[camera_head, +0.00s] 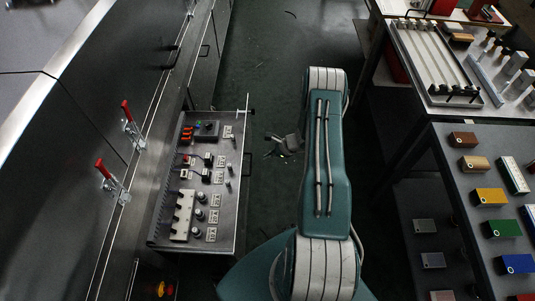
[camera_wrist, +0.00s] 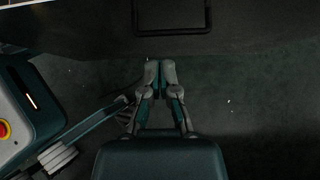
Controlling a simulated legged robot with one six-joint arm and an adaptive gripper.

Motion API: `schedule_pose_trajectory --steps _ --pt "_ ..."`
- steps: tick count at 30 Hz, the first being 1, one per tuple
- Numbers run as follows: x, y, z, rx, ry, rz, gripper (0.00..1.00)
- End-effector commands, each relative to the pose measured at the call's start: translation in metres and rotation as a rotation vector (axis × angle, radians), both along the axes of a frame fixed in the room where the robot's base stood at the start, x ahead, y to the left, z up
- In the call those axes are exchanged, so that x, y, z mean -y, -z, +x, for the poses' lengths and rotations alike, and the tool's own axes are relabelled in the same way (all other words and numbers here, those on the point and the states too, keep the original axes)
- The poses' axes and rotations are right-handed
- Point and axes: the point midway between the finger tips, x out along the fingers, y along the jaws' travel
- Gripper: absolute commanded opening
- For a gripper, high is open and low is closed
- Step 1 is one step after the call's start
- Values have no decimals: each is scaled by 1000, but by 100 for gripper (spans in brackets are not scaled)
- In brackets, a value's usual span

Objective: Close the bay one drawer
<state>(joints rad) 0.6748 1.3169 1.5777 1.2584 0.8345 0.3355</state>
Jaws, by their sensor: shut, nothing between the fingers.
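The open drawer (camera_head: 236,208) sticks out to the right from the dark machine wall in the head view. Its top carries switches, knobs, labels and a cream toothed block. My gripper (camera_head: 270,146) is just right of the drawer's outer edge, apart from it in the picture, over the dark floor. In the wrist view my gripper (camera_wrist: 159,66) is shut and empty. Its tips point at a dark panel (camera_wrist: 85,35) with a black rectangular handle (camera_wrist: 172,28). I cannot tell whether the tips touch the panel.
Two red-handled toggle clamps (camera_head: 126,112) sit on the machine wall. Closed fronts with handles (camera_head: 205,50) lie beyond the drawer. Dark floor (camera_head: 275,70) is free between.

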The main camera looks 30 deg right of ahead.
Motion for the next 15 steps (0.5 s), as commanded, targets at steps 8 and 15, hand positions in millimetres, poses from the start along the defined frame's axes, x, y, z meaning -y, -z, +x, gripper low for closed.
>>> schedule_pose_trajectory --steps 8,15 --pt "-33 38 21 -2 -3 0 0" --pt "-60 41 40 1 -3 -1 0"
